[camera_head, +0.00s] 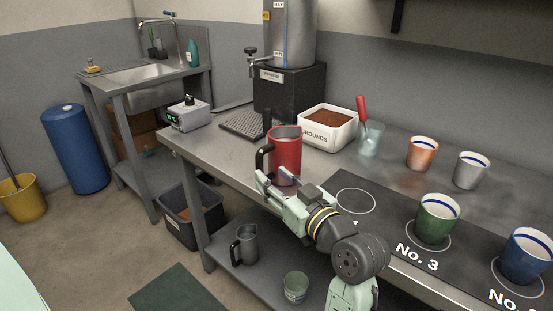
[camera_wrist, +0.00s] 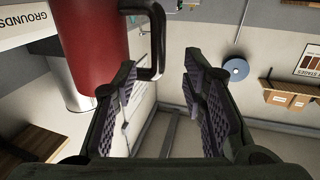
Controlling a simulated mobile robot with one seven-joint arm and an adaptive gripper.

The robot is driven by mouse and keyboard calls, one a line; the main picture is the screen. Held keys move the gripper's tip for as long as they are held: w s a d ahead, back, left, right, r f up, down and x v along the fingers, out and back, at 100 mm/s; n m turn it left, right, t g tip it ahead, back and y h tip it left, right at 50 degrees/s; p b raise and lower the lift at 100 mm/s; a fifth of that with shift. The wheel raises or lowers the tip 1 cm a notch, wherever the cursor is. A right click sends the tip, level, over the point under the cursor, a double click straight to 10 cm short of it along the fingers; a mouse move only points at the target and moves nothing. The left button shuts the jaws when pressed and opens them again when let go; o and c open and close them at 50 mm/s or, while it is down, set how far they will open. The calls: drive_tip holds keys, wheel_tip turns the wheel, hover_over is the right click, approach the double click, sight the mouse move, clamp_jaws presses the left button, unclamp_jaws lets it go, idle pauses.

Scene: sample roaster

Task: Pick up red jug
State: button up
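The red jug (camera_head: 287,160) stands upright on the steel counter, its black handle (camera_head: 263,160) on the left side. In the wrist view the red jug (camera_wrist: 88,45) fills the upper left, and its handle (camera_wrist: 157,40) reaches toward the space ahead of the fingers. My gripper (camera_head: 268,182) is at the counter's front edge, close to the jug's lower handle side. In the wrist view my gripper (camera_wrist: 160,78) is open, with nothing held. The left finger is near the handle; I cannot tell whether they touch.
A white grounds bin (camera_head: 328,128) stands behind the jug, with a glass holding a red-handled tool (camera_head: 370,138) to its right. Orange (camera_head: 422,153), grey (camera_head: 470,170), green (camera_head: 438,218) and blue (camera_head: 526,256) cups stand to the right. A scale (camera_head: 188,115) is at the left end.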

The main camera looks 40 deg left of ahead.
sight(262, 167)
drive_tip(key=x, duration=0.2)
drive_tip(key=p+x, duration=0.1)
drive_tip(key=x, duration=0.4)
drive_tip(key=shift+w+a+f+p, duration=0.1)
drive_tip(key=shift+w+f+p, duration=0.1)
drive_tip(key=shift+f+p, duration=0.15)
drive_tip(key=shift+c, duration=0.3)
drive_tip(key=shift+r, duration=0.1)
clamp_jaws()
drive_tip(key=shift+r, duration=0.1)
